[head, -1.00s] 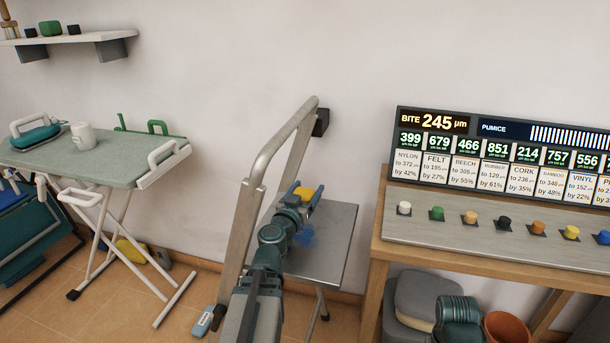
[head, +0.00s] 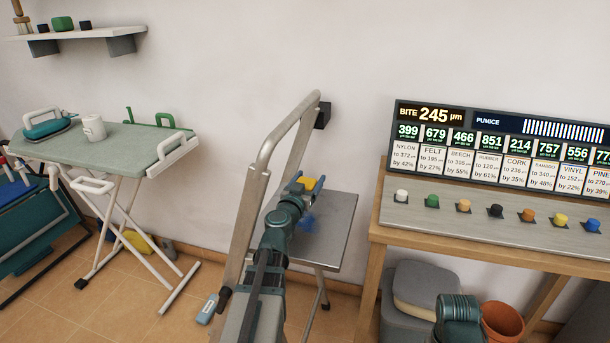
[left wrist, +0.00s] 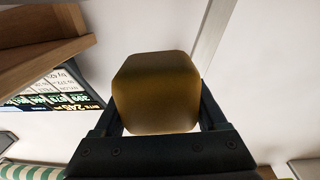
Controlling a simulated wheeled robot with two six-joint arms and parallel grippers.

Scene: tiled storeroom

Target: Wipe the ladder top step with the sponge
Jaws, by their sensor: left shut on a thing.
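The ladder has a metal rail frame (head: 266,150) and a flat grey top step (head: 336,232) in the middle of the head view. A blue smear (head: 308,225) shows on the step, partly hidden by my left arm. My left gripper (head: 304,184) is over the step's far part, shut on the yellow sponge (head: 311,183). In the left wrist view the sponge (left wrist: 157,92) looks like a dark yellow block between the two fingers. I cannot tell whether the sponge touches the step.
An ironing board (head: 120,143) with an iron and mug stands left. A wooden bench (head: 376,226) with a display board (head: 500,140) and several coloured knobs stands right. A pale blue labelled object (head: 207,309) is near the ladder's foot. The wall is close behind the ladder.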

